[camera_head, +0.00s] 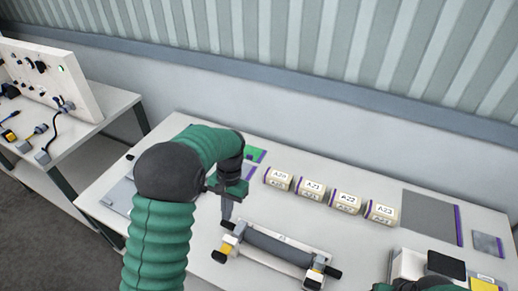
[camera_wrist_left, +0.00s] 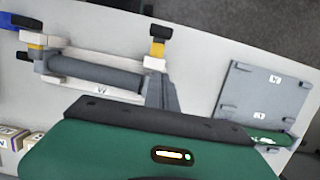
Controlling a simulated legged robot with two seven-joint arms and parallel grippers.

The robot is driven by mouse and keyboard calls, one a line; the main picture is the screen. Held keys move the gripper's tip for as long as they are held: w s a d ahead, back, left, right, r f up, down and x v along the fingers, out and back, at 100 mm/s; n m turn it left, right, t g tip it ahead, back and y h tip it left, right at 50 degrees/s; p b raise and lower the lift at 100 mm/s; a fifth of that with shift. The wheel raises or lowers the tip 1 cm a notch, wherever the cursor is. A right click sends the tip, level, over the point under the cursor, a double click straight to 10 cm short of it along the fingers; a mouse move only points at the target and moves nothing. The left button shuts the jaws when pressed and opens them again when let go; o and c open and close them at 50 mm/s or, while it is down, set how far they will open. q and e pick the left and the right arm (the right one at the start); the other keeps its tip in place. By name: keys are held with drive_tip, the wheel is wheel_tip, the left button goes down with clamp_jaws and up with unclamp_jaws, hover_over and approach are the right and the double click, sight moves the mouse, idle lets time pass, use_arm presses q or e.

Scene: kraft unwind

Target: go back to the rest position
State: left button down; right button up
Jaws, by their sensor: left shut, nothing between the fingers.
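My left arm comes in from the left in the head view, green with dark joints.
Several labelled cream blocks (camera_head: 345,201) stand in a row behind the holder. A grey mat (camera_head: 430,217) lies to their right. A white box (camera_head: 408,264) stands at the front right. A grey plate (camera_wrist_left: 262,100) lies near the left arm. A side table (camera_head: 98,108) holds a panel.

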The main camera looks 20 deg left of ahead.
use_arm(q)
drive_tip(key=s+d+t+b, duration=0.2)
drive_tip(key=s+d+t, duration=0.3)
drive_tip(key=s, duration=0.7)
drive_tip(key=shift+d+f+n+b, duration=0.25)
drive_tip(key=shift+d+n+b, duration=0.15)
drive_tip(key=shift+d, duration=1)
use_arm(e)
drive_tip(key=shift+s+d+f, duration=0.1)
drive_tip(key=shift+d+f, duration=0.1)
drive_tip(key=shift+f, duration=0.5)
drive_tip(key=shift+d+f, duration=0.15)
drive_tip(key=shift+f, duration=0.55)
use_arm(q)
drive_tip(key=shift+a, duration=0.1)
use_arm(e)
drive_tip(key=shift+a, duration=0.15)
drive_tip(key=shift+c, duration=0.4)
